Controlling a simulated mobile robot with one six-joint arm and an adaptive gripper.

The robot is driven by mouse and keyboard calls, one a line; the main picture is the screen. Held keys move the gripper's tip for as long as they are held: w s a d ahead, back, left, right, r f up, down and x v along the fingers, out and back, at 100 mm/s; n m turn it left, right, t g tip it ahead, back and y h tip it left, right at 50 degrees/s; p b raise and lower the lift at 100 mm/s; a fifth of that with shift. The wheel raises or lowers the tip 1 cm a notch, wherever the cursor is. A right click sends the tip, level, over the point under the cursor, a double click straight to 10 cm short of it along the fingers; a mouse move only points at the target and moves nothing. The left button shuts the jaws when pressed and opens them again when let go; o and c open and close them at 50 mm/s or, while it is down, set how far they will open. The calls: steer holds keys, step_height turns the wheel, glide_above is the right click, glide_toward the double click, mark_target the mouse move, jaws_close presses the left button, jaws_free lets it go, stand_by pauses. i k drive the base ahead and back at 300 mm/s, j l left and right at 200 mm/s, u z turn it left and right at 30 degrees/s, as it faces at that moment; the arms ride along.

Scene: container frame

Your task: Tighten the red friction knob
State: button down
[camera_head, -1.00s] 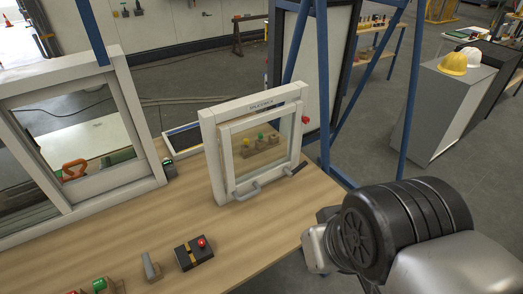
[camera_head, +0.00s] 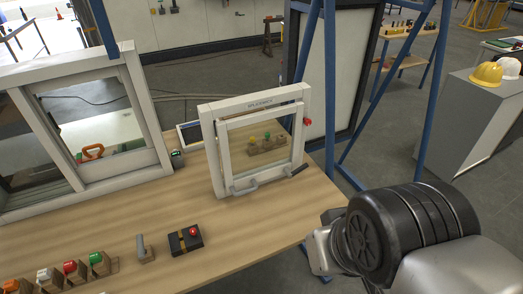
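A small red knob (camera_head: 307,122) sticks out from the right side of a small white window frame (camera_head: 214,155), which stands upright on the wooden workbench (camera_head: 150,216). I take it for the friction knob; it is small in the picture, and how tight it is cannot be told. My arm's dark wrist joint is at the lower right, apart from the knob and nearer the camera. My gripper's fingers do not show. A grey handle (camera_head: 258,185) is on the window's lower edge.
A black box with a red button (camera_head: 193,232) lies on the bench, beside a grey lever (camera_head: 145,249). Several coloured knobs on blocks stand at the lower left. A large white window (camera_head: 150,110) stands left. Blue posts (camera_head: 331,90) rise behind the small window's right side.

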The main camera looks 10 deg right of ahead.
mark_target(307, 122)
steer(key=i+l, duration=0.3)
steer(key=l, duration=0.15)
steer(key=i+l+z, duration=0.1)
steer(key=i+l, duration=0.2)
steer(key=l, duration=0.1)
